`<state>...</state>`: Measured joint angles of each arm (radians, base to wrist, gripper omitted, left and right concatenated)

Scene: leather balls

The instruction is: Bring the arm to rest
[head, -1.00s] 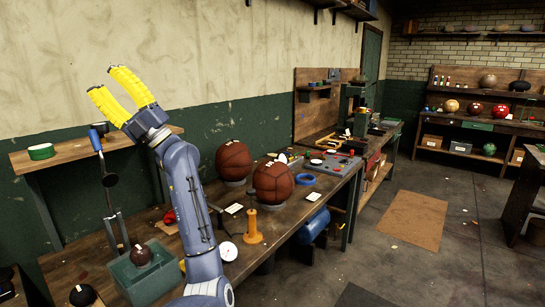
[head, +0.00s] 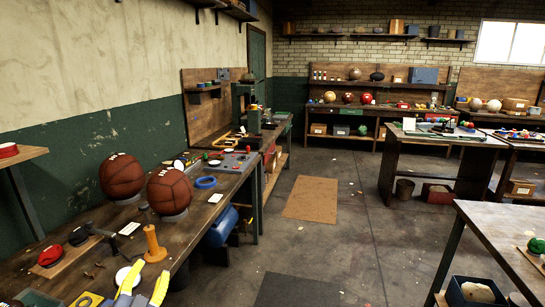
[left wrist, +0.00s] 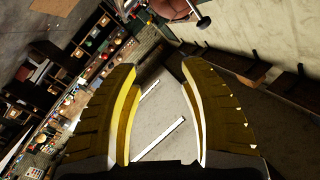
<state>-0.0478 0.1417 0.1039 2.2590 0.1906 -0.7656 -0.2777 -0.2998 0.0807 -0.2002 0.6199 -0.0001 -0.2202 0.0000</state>
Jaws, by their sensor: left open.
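In the left wrist view the two curved yellow fingers of the left gripper (left wrist: 160,70) are spread wide and empty. The rest of the left arm is out of the head view. My right gripper is not in view.
Two brown basketballs (head: 122,177) sit on the left workbench (head: 95,222), with a blue ring (head: 205,182) beyond them. Another table (head: 510,232) stands at right. The floor (head: 340,240) between is mostly clear, with a brown mat (head: 312,198) farther back.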

